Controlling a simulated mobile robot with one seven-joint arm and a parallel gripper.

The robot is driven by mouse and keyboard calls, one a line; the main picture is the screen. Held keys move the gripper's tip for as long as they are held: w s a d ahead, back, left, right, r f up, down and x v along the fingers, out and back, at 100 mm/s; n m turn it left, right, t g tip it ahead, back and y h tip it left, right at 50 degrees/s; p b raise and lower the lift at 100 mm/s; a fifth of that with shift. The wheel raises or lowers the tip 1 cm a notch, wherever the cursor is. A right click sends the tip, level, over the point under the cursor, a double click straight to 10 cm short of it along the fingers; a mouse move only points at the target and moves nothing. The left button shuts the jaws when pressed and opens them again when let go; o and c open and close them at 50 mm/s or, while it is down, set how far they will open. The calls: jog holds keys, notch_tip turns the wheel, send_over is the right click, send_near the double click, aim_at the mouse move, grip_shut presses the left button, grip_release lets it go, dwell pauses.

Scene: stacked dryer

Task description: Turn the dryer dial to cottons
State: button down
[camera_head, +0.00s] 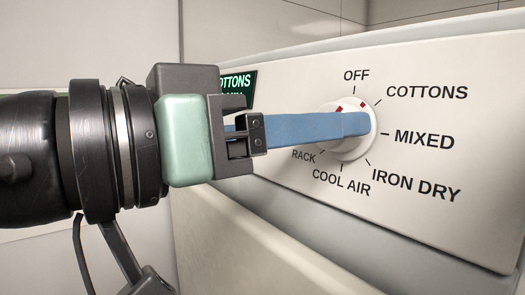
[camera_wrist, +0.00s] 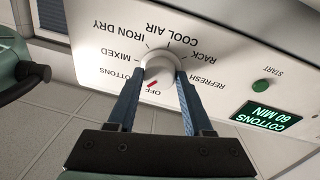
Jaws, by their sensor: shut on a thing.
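The white dial (camera_head: 350,106) with red marks sits on the dryer's control panel (camera_head: 440,215). Labels around it include OFF, COTTONS (camera_head: 427,92), MIXED, IRON DRY, COOL AIR and RACK. My gripper (camera_head: 364,126) reaches in from the left, and its blue finger covers the dial's middle in the head view. In the wrist view, the two fingers of my gripper (camera_wrist: 160,73) are shut on the dial (camera_wrist: 157,66), one on each side. A red mark on the dial points toward the OFF and COTTONS side. The green display (camera_wrist: 261,114) reads COTTONS, 60 MIN.
A green START button (camera_wrist: 262,86) is on the panel beside the display. REFRESH is also printed by the dial in the wrist view. The display (camera_head: 238,86) is partly hidden behind my gripper in the head view. Pale walls stand behind the dryer.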

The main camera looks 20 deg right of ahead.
jog(key=shift+m+g+b, duration=0.3)
jog(key=shift+m+b, duration=0.15)
jog(key=shift+m, duration=0.55)
jog(key=shift+r, duration=0.1)
jog(key=shift+c, duration=1.5)
grip_release()
jog(key=b+v, duration=0.4)
jog(key=v, duration=0.9)
jog(key=shift+d, duration=0.1)
